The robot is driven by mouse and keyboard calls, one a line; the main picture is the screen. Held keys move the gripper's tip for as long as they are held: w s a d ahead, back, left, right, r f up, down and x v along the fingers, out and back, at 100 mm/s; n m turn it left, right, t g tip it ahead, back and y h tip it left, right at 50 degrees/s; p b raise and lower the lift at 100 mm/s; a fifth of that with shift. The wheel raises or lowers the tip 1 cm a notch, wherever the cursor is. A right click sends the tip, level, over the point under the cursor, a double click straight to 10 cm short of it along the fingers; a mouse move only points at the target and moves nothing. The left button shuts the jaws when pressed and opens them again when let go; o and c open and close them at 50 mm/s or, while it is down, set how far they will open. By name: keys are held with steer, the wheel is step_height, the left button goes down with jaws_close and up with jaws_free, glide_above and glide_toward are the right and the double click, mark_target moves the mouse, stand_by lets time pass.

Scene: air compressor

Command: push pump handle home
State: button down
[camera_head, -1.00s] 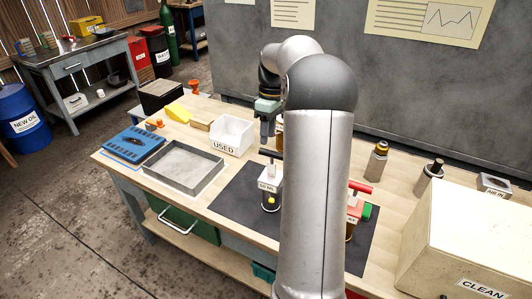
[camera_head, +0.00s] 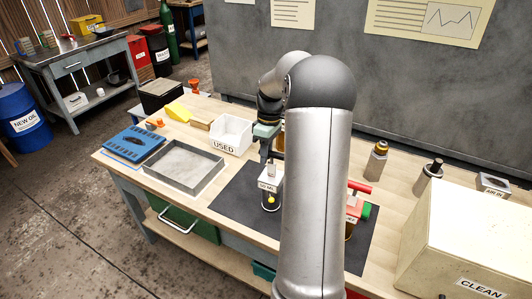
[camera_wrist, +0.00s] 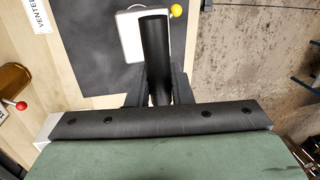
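The pump (camera_head: 270,204) stands on the dark mat, with a white top, a "50 ML" label and a yellow knob low on its front. In the wrist view its white top (camera_wrist: 131,38) and the yellow knob (camera_wrist: 176,10) show below my gripper. The black pump handle (camera_wrist: 155,45) runs lengthwise between my two fingers. My gripper (camera_head: 266,155) is directly over the pump, and it also shows in the wrist view (camera_wrist: 159,88). The fingers lie close along both sides of the handle; I cannot tell whether they press on it. The handle's rod is hidden.
A device with a red handle (camera_head: 359,187) stands on the right of the mat (camera_head: 231,196), partly behind my arm. A white "USED" bin (camera_head: 232,134) and a metal tray (camera_head: 185,170) are to the left. A large "CLEAN" box (camera_head: 455,240) fills the right of the bench.

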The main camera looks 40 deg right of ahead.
mark_target(265, 176)
step_height(265, 176, down, 5)
steer(key=b, duration=0.2)
steer(key=shift+b, duration=0.35)
steer(key=shift+s+r, duration=0.1)
steer(key=c, duration=1.3)
jaws_free()
steer(key=shift+r, duration=0.1)
steer(key=d+r, duration=0.1)
steer(key=r, duration=0.4)
steer(key=w+d+r, duration=0.1)
steer(key=r, duration=0.5)
steer(key=d+r, duration=0.1)
steer(key=r, duration=0.5)
steer(key=shift+w, duration=0.4)
